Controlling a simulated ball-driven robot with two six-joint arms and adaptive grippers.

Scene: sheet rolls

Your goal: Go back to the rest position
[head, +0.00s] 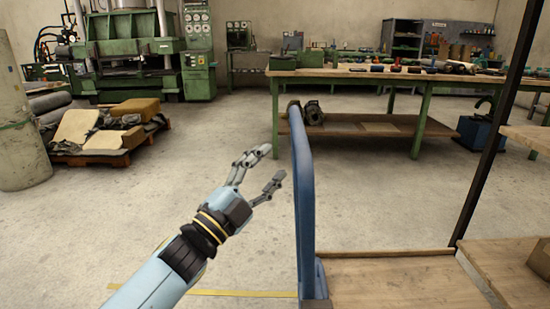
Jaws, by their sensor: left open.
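My left gripper (263,170) is in the head view, near the middle, on a light blue arm that comes in from the lower left. Its fingers are spread apart and nothing is between them. It is raised over the concrete floor, just left of a blue upright frame (303,190), with a small gap showing between them. My right gripper is not in view. No sheet roll is in either gripper that I can see.
A wooden platform (400,283) lies right of the blue frame, beside a dark post (492,130) and wooden shelves (515,270). A long workbench (390,74) with tools stands behind. A pallet (100,155) and a pale cylinder (18,120) are left. Open floor lies between.

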